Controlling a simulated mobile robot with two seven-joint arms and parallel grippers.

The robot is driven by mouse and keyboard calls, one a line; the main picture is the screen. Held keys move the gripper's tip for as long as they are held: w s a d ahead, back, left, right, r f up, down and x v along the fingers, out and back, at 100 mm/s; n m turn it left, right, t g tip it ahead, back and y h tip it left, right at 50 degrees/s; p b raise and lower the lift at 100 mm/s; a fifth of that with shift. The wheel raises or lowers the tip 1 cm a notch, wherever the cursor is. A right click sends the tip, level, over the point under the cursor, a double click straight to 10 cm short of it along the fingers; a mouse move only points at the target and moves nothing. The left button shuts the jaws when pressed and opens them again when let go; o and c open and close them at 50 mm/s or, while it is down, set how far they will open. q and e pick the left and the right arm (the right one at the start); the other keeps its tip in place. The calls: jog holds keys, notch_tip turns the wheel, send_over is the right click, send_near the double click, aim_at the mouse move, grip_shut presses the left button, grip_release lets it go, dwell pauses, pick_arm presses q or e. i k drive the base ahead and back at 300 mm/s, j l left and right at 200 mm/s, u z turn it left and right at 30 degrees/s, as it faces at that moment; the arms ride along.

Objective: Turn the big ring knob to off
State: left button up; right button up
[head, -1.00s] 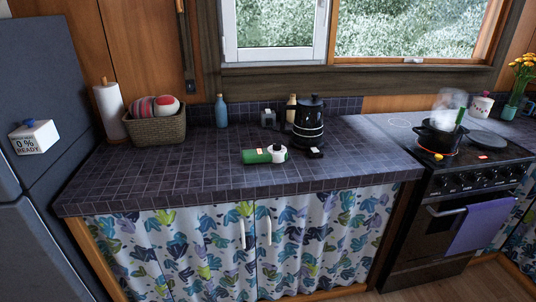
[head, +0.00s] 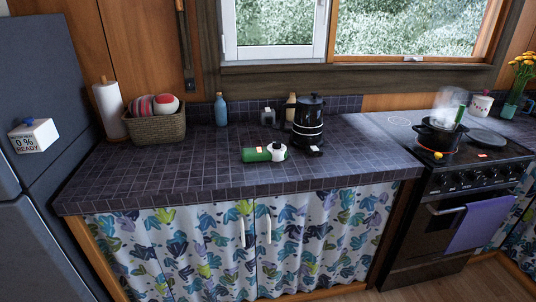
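The stove (head: 462,200) stands at the right of the head view, with a row of several small dark knobs (head: 480,177) along its front panel. I cannot tell which one is the big ring knob or how any of them is turned. A black pot (head: 439,137) sits on the front left ring, with a red-orange glow around its base and steam (head: 450,103) rising from it. Neither of my grippers shows in the head view.
A tiled counter (head: 200,175) fills the middle, with a green bottle (head: 258,155) lying on it, a black kettle (head: 308,122) and a basket (head: 158,127). A purple towel (head: 481,225) hangs on the oven handle. A grey fridge (head: 38,90) stands at the left.

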aim_at(460, 180)
jog(key=z, duration=1.6)
